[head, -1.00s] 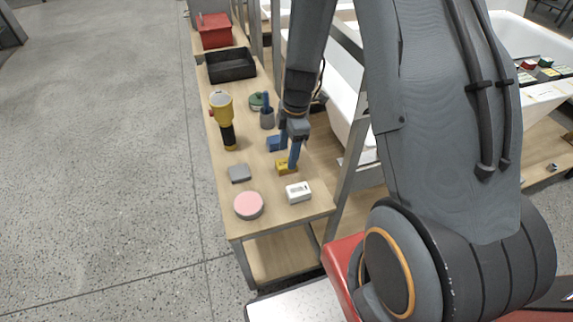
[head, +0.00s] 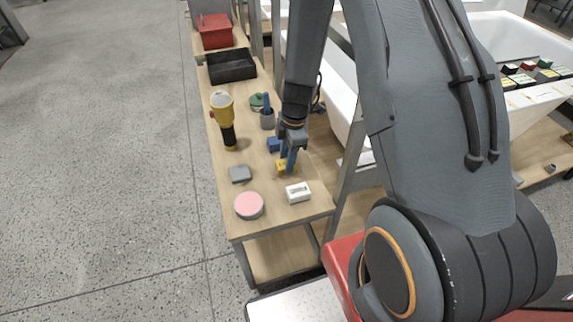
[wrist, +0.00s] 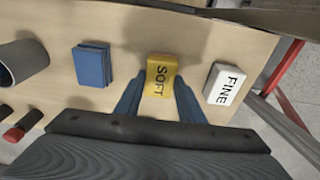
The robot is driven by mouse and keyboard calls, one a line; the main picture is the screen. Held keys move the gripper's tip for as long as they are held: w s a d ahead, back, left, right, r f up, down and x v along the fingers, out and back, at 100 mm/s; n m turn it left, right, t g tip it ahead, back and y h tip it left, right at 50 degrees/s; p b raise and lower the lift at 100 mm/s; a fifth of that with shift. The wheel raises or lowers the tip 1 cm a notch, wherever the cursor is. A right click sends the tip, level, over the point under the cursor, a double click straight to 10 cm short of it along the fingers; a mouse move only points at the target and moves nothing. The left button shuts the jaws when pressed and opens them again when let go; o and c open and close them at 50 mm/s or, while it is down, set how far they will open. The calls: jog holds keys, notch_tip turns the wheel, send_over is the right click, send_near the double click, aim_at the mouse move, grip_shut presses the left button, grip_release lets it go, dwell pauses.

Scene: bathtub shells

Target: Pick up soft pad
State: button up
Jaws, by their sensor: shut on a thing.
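The soft pad is a small yellow block (head: 281,167) on the wooden bench, toward its near right side. In the wrist view it reads "SOFT" (wrist: 162,72). My gripper (wrist: 158,98) has blue fingers on either side of the pad's near end and is shut on it. In the head view my gripper (head: 288,167) comes down from above and hides part of the pad. Whether the pad is clear of the bench top, I cannot tell.
A white block marked "FINE" (wrist: 225,84) stands close to the right of the pad. A blue block (wrist: 92,65) and a grey cup (wrist: 22,62) are to the left.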

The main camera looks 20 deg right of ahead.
jog(key=shift+r, duration=0.15)
notch_tip(320, 180, up, 10)
jog(key=b, duration=0.1)
jog(key=shift+b, duration=0.4)
jog(key=o, duration=0.5)
jog(key=c, duration=0.3)
